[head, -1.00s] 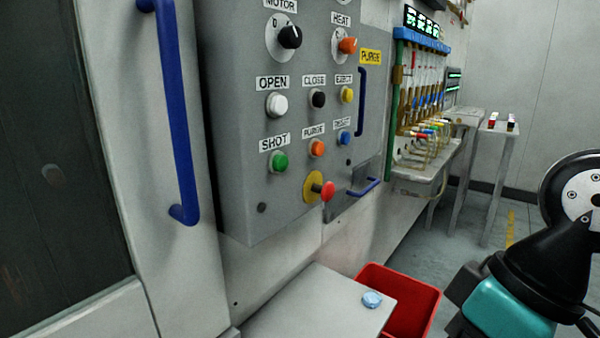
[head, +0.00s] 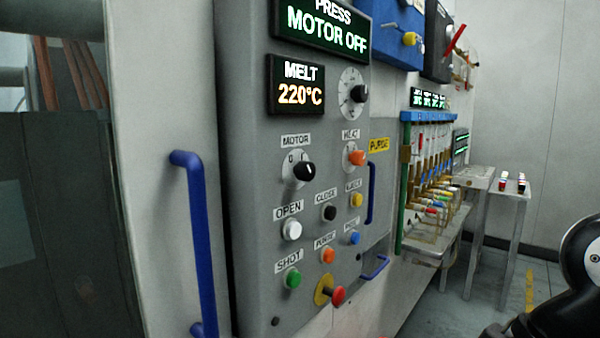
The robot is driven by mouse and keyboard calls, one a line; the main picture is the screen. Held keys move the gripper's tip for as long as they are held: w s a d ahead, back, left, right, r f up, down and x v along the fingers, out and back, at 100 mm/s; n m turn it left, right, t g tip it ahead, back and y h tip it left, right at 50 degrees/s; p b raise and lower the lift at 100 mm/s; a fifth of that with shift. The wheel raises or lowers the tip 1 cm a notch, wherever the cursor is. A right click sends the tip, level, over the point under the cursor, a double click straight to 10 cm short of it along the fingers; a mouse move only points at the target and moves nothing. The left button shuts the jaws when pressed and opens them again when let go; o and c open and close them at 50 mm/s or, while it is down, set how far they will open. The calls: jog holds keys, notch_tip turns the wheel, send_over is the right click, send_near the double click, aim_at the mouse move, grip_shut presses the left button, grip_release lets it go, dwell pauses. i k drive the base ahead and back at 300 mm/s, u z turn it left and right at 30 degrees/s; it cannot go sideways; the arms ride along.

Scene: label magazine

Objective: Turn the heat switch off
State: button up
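The heat switch (head: 357,157) is an orange rotary knob on a pale round plate, under a HEAT label, at the upper right of the grey control panel (head: 250,190). Its knob points to the right; I cannot read the marks around it. The black motor switch (head: 304,170) is to its left. Above, the panel's displays read MOTOR OFF (head: 327,32) and MELT 220°C (head: 298,86). My gripper is not in view. Only a black part of my arm shows at the right edge, well apart from the panel.
Push buttons, including a green SHOT button (head: 293,278) and a red knob on a yellow disc (head: 331,291), sit below the switch. Blue handles (head: 196,240) stick out left and right of the panel. Hoses on a blue manifold (head: 428,117) stand further right. Floor at the right is clear.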

aim_at(358, 158)
jog(key=u, duration=0.15)
jog(key=k, duration=0.4)
jog(key=z, duration=0.9)
jog(key=i, duration=0.9)
jog(key=u, duration=0.75)
